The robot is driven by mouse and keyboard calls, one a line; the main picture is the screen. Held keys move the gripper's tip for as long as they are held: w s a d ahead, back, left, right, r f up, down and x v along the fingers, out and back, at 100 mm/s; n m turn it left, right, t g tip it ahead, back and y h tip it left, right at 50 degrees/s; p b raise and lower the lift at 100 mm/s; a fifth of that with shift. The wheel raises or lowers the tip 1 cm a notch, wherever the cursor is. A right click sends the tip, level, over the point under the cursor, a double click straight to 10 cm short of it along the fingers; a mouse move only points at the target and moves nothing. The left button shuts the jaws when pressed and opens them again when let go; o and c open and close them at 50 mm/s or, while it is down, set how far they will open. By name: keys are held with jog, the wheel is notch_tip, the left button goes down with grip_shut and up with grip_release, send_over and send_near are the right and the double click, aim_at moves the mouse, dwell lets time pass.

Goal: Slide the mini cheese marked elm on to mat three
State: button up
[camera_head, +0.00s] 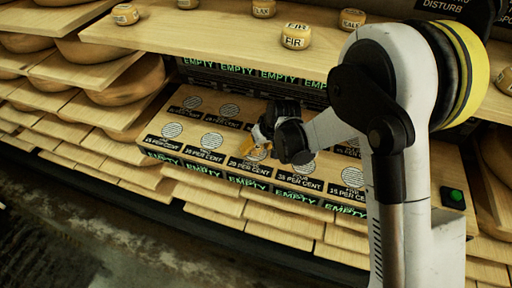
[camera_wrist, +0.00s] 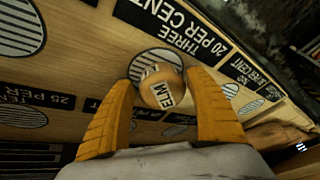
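The mini cheese marked ELM (camera_wrist: 162,88) sits on the striped round mat (camera_wrist: 150,57) beside the label THREE 20 PER CENT (camera_wrist: 170,25) in the wrist view. It covers the mat's lower part; the mat's far rim shows beyond it. My gripper (camera_wrist: 160,88) has its orange fingers on either side of the cheese. A thin gap shows at the left finger; the right finger is very near or touching, I cannot tell which. In the head view, my gripper (camera_head: 258,148) is low over the middle of the mat shelf, and the cheese is mostly hidden there.
Other striped mats with labels lie along the shelf (camera_head: 160,150). Mini cheeses, including FIR (camera_head: 296,37), stand on the shelf above (camera_head: 210,32). Large cheese wheels (camera_head: 125,85) fill the racks at left. A green button (camera_head: 456,195) is at right.

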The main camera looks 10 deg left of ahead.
jog(key=shift+o, duration=0.3)
jog(key=shift+r, duration=0.1)
jog(key=v, duration=0.7)
jog(key=shift+s+d+r, duration=0.1)
jog(key=shift+r, duration=0.1)
